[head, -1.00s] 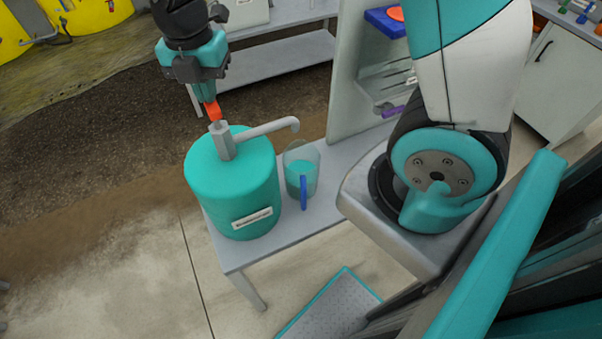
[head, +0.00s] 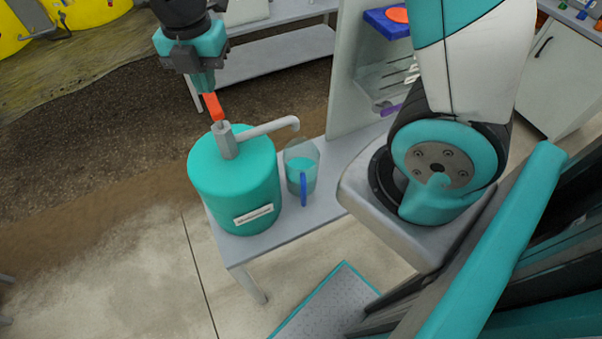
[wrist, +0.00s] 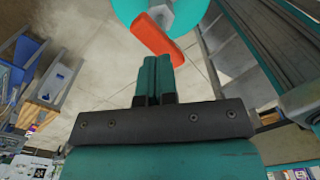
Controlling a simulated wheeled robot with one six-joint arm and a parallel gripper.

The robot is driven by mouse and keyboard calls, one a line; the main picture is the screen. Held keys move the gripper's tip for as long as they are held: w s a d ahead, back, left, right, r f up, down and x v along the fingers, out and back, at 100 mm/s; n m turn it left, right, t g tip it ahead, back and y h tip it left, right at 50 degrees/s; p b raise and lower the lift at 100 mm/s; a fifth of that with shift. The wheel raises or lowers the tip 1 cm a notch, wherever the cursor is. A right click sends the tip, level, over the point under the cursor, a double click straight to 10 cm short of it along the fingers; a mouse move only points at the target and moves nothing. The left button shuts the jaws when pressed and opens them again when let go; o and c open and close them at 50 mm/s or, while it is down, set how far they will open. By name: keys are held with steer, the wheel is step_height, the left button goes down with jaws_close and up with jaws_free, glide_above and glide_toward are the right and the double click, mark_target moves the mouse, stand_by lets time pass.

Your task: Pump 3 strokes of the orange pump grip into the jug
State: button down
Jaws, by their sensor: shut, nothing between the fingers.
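The orange pump grip (head: 214,107) sits on top of the grey pump head (head: 226,141) of a teal drum. The teal drum (head: 236,185) stands on a small grey table. My gripper (head: 205,90) is shut and empty, just above the grip; in the head view I cannot tell if they touch. The clear jug (head: 301,168) with a blue handle stands right of the drum, below the spout end, holding teal liquid.
The spout (head: 268,129) reaches right from the pump head over the jug. A pale upright panel (head: 352,75) with a blue shelf stands behind the table. A grey bench (head: 275,65) stands further back. Open floor lies left of the drum.

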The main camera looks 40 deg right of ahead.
mark_target(211, 100)
steer(key=shift+f, duration=0.2)
steer(key=shift+f+b, duration=2.2)
steer(key=shift+f, duration=0.75)
steer(key=shift+r, duration=0.1)
steer(key=shift+r+p, duration=2.8)
steer(key=shift+r, duration=0.25)
step_height(211, 100, up, 6)
steer(key=p, duration=0.5)
